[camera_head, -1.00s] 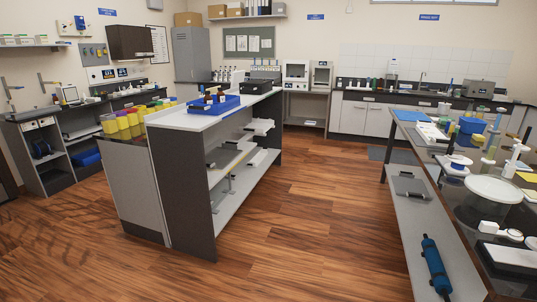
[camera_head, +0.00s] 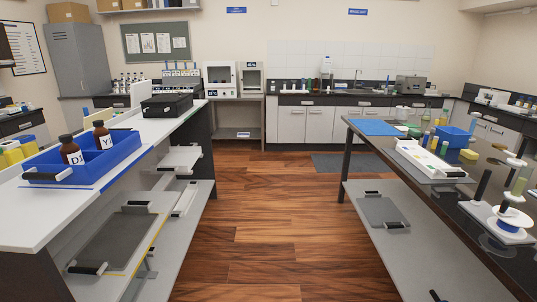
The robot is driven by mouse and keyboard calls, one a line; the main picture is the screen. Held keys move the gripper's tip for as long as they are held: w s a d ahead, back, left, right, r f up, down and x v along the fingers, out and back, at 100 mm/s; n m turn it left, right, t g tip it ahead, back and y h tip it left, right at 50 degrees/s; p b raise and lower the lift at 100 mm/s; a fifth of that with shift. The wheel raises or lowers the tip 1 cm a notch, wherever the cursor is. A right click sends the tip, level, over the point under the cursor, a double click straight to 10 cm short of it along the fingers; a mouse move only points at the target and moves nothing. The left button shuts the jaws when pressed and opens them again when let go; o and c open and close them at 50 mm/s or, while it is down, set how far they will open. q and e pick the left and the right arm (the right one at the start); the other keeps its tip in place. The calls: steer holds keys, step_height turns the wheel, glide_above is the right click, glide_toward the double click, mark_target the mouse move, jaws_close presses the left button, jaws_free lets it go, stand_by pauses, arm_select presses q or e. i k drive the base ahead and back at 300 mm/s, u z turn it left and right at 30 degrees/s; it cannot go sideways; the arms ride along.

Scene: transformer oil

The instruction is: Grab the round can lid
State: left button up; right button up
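I cannot make out a thing that is surely the round can lid. At the right edge a white round disc (camera_head: 514,217) sits on a blue and white piece on the right-hand table; I cannot tell whether it is the lid. A blue tray (camera_head: 90,168) on the left bench holds two brown bottles with dark caps, the left bottle (camera_head: 70,150) labelled D and the right bottle (camera_head: 102,135) labelled Y. Neither of my grippers is in view.
The left bench (camera_head: 40,212) and the right-hand dark table (camera_head: 480,175) flank a clear wooden floor (camera_head: 255,215). Their lower shelves hold grey trays. A white tray (camera_head: 430,160), a blue mat (camera_head: 380,128) and a blue box (camera_head: 452,137) lie on the right table. Cabinets (camera_head: 320,123) close off the back.

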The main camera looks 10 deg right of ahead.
mark_target(404, 105)
steer(key=z, duration=0.3)
steer(key=i, duration=2.3)
steer(key=z, duration=0.9)
steer(key=i, duration=2)
steer(key=u, duration=0.75)
steer(key=i, duration=4.75)
steer(key=z, duration=0.5)
